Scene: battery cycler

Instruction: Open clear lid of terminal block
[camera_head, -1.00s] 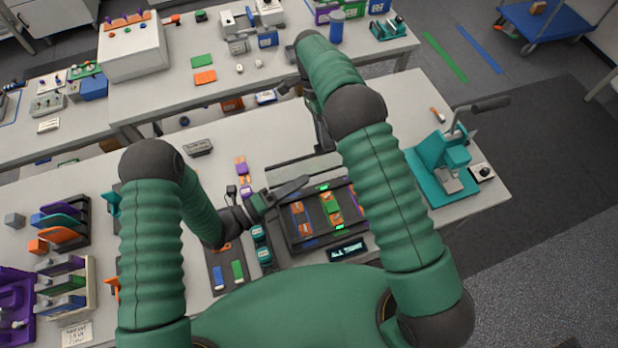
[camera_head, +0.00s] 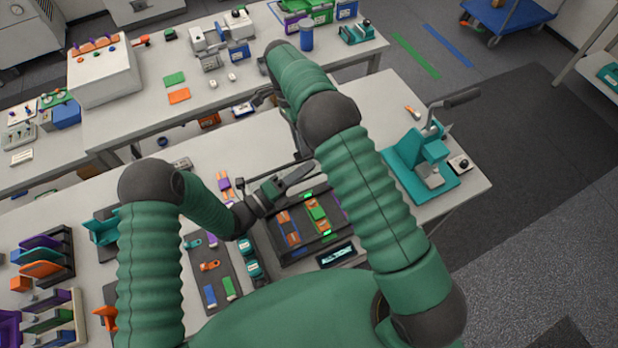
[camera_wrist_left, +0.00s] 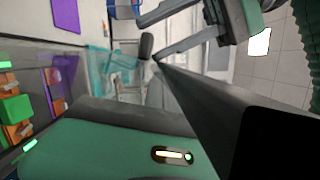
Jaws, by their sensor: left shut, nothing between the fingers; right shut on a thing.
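The terminal block (camera_head: 285,255) is a dark tray with orange, blue, purple and green parts, two lit green marks and a small display. Its clear lid is hard to make out; a thin dark bar (camera_head: 241,182) along the tray's far side may be its edge. My left gripper (camera_head: 312,166) is shut and empty above the tray's far edge; its dark finger crosses the left wrist view (camera_wrist_left: 185,85). My right gripper (camera_head: 300,152) is just beyond it, partly hidden by my arm.
A teal press (camera_head: 425,170) with a dark lever stands right of the tray. Small teal parts (camera_head: 247,250) and a dark mat (camera_head: 212,270) with small pieces lie left of it. Racks (camera_head: 45,255) stand at the far left. Bare table shows beyond the tray.

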